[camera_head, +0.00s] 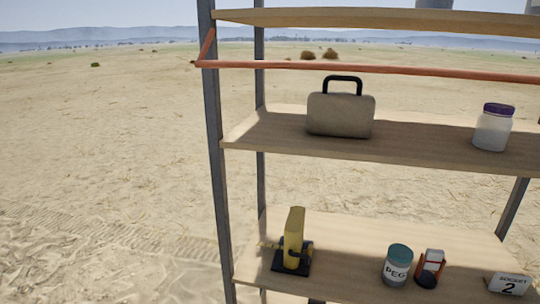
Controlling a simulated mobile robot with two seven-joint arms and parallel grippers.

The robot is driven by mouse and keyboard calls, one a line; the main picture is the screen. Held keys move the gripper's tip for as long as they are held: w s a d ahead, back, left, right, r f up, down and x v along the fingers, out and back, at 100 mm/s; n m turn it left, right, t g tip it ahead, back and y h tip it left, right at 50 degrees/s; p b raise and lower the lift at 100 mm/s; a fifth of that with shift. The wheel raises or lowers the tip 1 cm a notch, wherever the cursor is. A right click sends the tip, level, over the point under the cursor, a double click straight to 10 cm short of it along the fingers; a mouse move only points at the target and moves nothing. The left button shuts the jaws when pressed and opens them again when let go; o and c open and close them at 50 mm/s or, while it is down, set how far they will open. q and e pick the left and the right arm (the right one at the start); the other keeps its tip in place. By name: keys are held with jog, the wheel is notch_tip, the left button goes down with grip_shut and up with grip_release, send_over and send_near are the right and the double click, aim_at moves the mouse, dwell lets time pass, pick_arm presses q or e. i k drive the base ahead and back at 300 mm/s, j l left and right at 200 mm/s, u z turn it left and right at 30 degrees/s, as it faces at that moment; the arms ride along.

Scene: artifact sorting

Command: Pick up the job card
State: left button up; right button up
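A small white card-like block (509,284) stands at the lower right of the head view, on the lower shelf. Neither of my grippers is in view.
The lower shelf (345,240) also holds a yellow device on a black base (293,240), a jar marked "PEG" (396,266) and a red-and-white item (430,268). The middle shelf (420,143) holds a beige case (340,116) and a purple-lidded jar (493,128). An orange bar (370,69) crosses above. Open sand lies left.

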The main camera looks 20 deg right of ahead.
aim_at(506, 282)
jog(key=k+l, duration=0.1)
jog(key=l, duration=0.55)
jog(key=k+l, duration=0.1)
jog(key=l, duration=0.6)
jog(key=k+l, duration=0.1)
jog(key=l, duration=0.55)
jog(key=k+l, duration=0.1)
jog(key=l, duration=0.55)
jog(key=k+l, duration=0.1)
jog(key=l, duration=0.6)
